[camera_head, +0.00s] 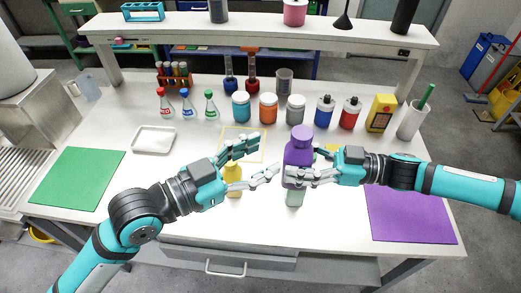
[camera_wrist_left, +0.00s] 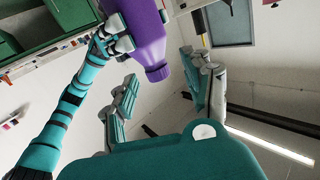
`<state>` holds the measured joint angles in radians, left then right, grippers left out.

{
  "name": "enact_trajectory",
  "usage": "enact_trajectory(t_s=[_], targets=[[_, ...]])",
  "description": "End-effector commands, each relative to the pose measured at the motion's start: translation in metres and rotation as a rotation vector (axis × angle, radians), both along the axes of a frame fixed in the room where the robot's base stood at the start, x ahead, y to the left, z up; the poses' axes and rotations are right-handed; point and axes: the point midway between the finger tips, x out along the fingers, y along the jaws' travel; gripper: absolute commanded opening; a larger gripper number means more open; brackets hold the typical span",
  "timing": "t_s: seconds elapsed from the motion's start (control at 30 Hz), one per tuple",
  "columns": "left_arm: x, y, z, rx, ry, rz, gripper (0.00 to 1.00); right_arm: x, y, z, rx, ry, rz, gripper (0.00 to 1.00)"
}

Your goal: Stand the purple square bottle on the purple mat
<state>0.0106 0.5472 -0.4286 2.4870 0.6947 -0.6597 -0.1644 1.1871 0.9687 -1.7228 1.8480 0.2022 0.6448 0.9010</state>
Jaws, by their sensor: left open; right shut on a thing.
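The purple square bottle (camera_head: 298,153) with its purple cap is upright in the head view, right of the table's middle. My right gripper (camera_head: 304,168) is shut on it from the right. The bottle also shows in the left wrist view (camera_wrist_left: 147,32), cap toward the picture's lower part, with my right gripper (camera_wrist_left: 110,40) on it. My left gripper (camera_head: 264,160) is open and empty just left of the bottle; its spread fingers also show in the left wrist view (camera_wrist_left: 167,92). The purple mat (camera_head: 410,217) lies bare at the table's right front.
A green mat (camera_head: 77,178) and white tray (camera_head: 153,140) are at left. A yellow bottle (camera_head: 233,178) is partly hidden by my left gripper. A pale green object (camera_head: 295,198) shows below the purple bottle. Several jars and bottles line the back, including an orange jar (camera_head: 268,107).

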Motion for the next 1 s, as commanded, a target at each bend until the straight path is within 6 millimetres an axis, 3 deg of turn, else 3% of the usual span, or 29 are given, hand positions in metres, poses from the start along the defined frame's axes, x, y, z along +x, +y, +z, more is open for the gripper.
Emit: enact_trajectory(t_s=[0.1,0.2,0.7,1.0], targets=[[-0.003,-0.006,0.018,-0.091,0.02,-0.027,0.5,0.0,0.0,0.0,0.0,0.0,0.0,0.22],[-0.001,-0.011,0.022,-0.119,0.028,-0.035,0.5,0.0,0.0,0.0,0.0,0.0,0.0,0.22],[0.048,-0.081,0.022,-0.116,0.028,-0.036,0.5,0.0,0.0,0.0,0.0,0.0,0.0,0.22],[0.064,-0.103,0.021,-0.112,0.027,-0.035,0.5,0.0,0.0,0.0,0.0,0.0,0.0,0.22]])
